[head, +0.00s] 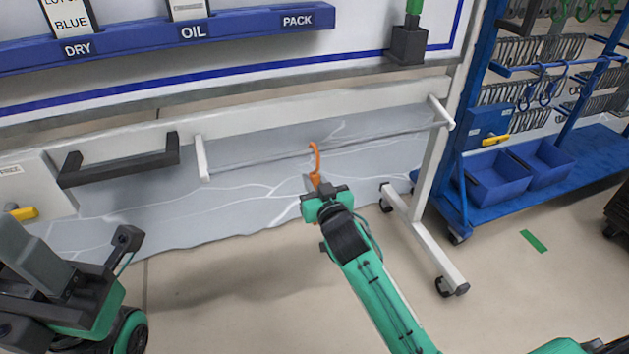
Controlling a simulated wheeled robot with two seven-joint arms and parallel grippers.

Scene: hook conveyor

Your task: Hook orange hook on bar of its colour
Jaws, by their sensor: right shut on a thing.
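The orange hook (316,163) stands upright in my right gripper (313,186), which is shut on its lower part. Its curved top is at the thin grey bar (260,161) in the picture. I cannot tell whether hook and bar touch. The bar runs between two white brackets, a left one (202,158) and a right one (440,112). No orange shows on the bar. My left arm is at the lower left, away from the hook. Its gripper is only partly shown, and its jaw state is unclear.
A dark handle (120,160) sits left of the bar. A blue shelf (160,36) labelled DRY, OIL and PACK is above. A blue rack (555,180) with bins and several hooks stands at the right. A white stand leg (425,238) on casters is right of my gripper.

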